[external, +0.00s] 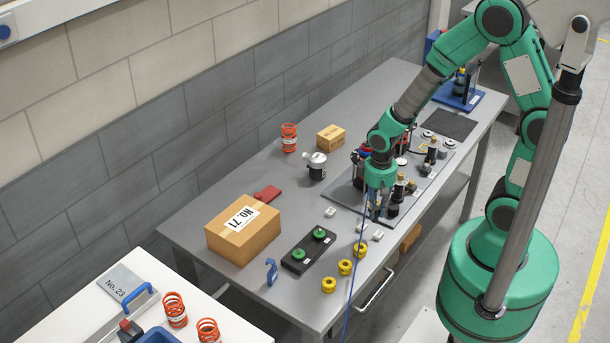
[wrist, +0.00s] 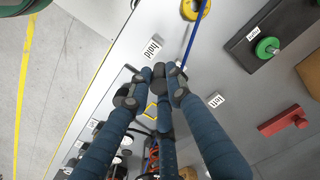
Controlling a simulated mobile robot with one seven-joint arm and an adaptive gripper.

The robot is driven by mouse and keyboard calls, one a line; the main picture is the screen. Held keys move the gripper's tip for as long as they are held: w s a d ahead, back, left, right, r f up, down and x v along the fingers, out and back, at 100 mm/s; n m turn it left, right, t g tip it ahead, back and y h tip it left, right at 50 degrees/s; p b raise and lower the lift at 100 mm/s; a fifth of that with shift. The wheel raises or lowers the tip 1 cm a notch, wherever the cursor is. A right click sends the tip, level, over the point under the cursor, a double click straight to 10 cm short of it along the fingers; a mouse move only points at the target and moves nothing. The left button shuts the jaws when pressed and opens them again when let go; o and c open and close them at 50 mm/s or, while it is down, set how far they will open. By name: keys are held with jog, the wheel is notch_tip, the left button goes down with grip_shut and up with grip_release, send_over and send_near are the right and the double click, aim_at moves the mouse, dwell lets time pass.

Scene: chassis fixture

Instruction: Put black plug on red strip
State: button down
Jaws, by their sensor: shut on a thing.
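My gripper (external: 376,208) is low over the near edge of the grey bench, by the front end of the dark fixture plate. In the wrist view my gripper (wrist: 160,72) has its fingers closed around a dark, round-ended piece, which looks like the black plug (wrist: 158,79). The fingers hide most of it, and I cannot tell whether it touches the bench. The red strip (external: 267,193) lies flat beside the cardboard box, left of my gripper and well apart from it. It also shows at the right of the wrist view (wrist: 284,121).
The fixture plate (external: 343,188) holds several upright cylinders close to my gripper. A black block with green knobs (external: 293,264), yellow rings (external: 345,267), small white labels (external: 330,212) and a box marked No. 71 (external: 244,240) stand around. Bare bench lies between the labels and the red strip.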

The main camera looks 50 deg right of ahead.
jog(key=w+a+p, duration=0.3)
jog(key=w+p, duration=0.3)
jog(key=w, duration=1.8)
jog(key=shift+w+a+r, duration=0.2)
jog(key=shift+r, duration=0.1)
jog(key=shift+w, duration=0.15)
send_over(270, 192)
jog(key=shift+w+f+p, duration=0.1)
jog(key=shift+f+p, duration=0.25)
jog(key=shift+f, duration=0.4)
jog(key=shift+f, duration=1.75)
jog(key=shift+f, duration=0.15)
